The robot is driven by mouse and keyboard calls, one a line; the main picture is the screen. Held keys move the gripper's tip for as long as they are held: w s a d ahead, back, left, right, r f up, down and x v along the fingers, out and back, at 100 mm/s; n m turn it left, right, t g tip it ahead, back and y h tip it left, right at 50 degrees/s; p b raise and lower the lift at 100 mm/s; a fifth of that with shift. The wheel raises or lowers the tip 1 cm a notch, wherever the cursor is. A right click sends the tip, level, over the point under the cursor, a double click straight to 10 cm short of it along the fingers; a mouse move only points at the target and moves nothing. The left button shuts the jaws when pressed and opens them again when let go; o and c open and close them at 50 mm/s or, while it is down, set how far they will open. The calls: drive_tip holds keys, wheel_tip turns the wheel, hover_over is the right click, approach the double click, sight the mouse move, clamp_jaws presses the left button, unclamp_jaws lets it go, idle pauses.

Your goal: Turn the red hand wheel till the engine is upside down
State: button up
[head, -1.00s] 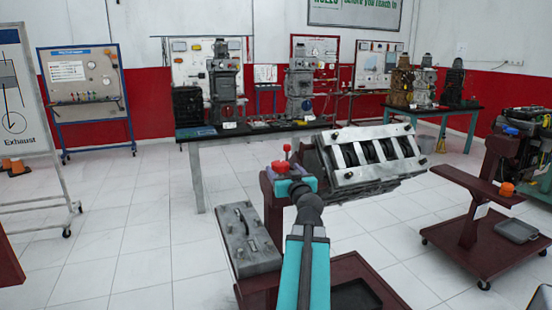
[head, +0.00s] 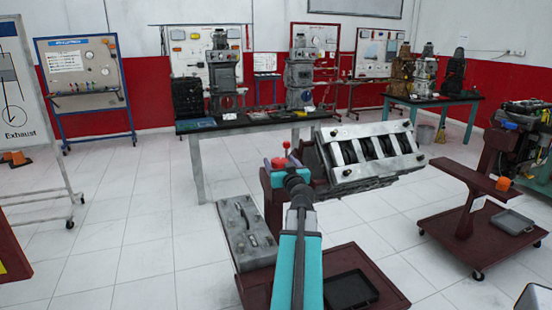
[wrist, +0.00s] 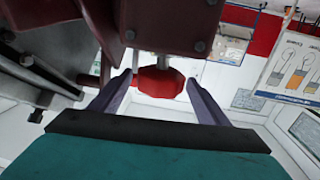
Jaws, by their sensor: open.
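The red hand wheel (head: 279,162) is at the left end of the engine stand in the head view, partly hidden by my wrist. In the wrist view the wheel (wrist: 158,84) shows as a red lobed piece on a short shaft. My gripper (wrist: 160,76) is open, with one finger on each side of the wheel in that picture. I cannot tell whether either finger touches it. The engine (head: 370,153) is a grey block held tilted on the stand, with a light slatted frame facing up and toward me.
The dark red stand base (head: 385,283) holds a black tray (head: 351,290). A grey case (head: 247,232) is left of my arm. A bench (head: 250,121) stands behind. White floor is open at left.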

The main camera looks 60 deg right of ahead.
sight(277, 158)
drive_tip(key=shift+p+x, duration=0.4)
drive_tip(key=shift+x, duration=1.65)
drive_tip(key=shift+c, duration=0.4)
drive_tip(key=c, duration=1)
drive_tip(key=shift+o, duration=0.2)
drive_tip(key=shift+a+f, duration=0.1)
drive_tip(key=shift+a, duration=0.05)
